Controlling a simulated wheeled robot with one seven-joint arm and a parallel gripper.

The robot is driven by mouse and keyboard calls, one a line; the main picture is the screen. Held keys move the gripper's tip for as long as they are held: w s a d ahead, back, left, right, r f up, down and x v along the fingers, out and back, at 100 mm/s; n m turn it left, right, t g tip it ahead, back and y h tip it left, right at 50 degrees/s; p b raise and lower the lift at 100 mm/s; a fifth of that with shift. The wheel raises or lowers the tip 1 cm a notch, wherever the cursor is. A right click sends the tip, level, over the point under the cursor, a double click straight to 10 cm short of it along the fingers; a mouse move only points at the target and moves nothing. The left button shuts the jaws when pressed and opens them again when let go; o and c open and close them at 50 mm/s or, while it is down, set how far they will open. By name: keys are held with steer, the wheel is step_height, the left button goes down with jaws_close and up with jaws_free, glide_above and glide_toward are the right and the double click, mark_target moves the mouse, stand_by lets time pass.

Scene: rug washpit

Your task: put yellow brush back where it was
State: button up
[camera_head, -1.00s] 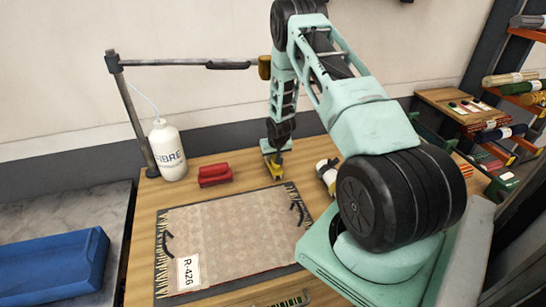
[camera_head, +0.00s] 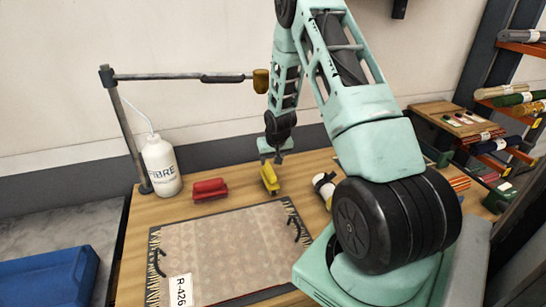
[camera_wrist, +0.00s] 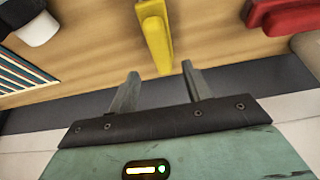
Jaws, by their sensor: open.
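The yellow brush (camera_head: 269,179) stands on the wooden table behind the rug, between the red brush and a white bottle. It also shows in the wrist view (camera_wrist: 154,32), ahead of the gap between my fingers. My gripper (camera_head: 272,157) is just above and behind the brush in the head view, open and empty. In the wrist view my gripper's two fingers (camera_wrist: 160,72) are spread apart, with a small gap between their tips and the brush. The red brush (camera_head: 210,190) lies to the left and shows at the top right of the wrist view (camera_wrist: 284,16).
A patterned rug (camera_head: 225,250) with tag R-426 covers the table's front. The white FIBRE bottle (camera_head: 161,165) and a lamp post (camera_head: 125,130) stand at left. A white-and-black bottle (camera_head: 324,188) lies right of the yellow brush. A blue tray (camera_head: 50,277) is at lower left.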

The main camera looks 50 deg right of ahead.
steer(key=s+a+r+n+y, duration=0.15)
steer(key=a+r, duration=0.35)
steer(key=a, duration=0.5)
steer(key=s+a+r+n+g, duration=0.1)
steer(key=a+r+n, duration=0.25)
steer(key=a, duration=0.75)
steer(key=s+a+r+n+y, duration=0.1)
steer(key=a+r, duration=0.5)
steer(key=a, duration=0.4)
steer(key=s+a+r+n+g, duration=0.1)
steer(key=s+a+r+n, duration=0.2)
steer(key=s+a, duration=0.5)
steer(key=s+a+r+n+g, duration=0.2)
steer(key=s+a+n, duration=0.3)
steer(key=s, duration=1.1)
steer(key=a, duration=0.3)
steer(key=shift+s+r, duration=0.15)
steer(key=shift+r, duration=0.25)
steer(key=shift+a+y, duration=0.1)
steer(key=shift+y, duration=0.15)
step_height(320, 180, down, 7)
steer(key=b, duration=0.7)
steer(key=shift+b, duration=0.35)
steer(key=shift+f, duration=0.15)
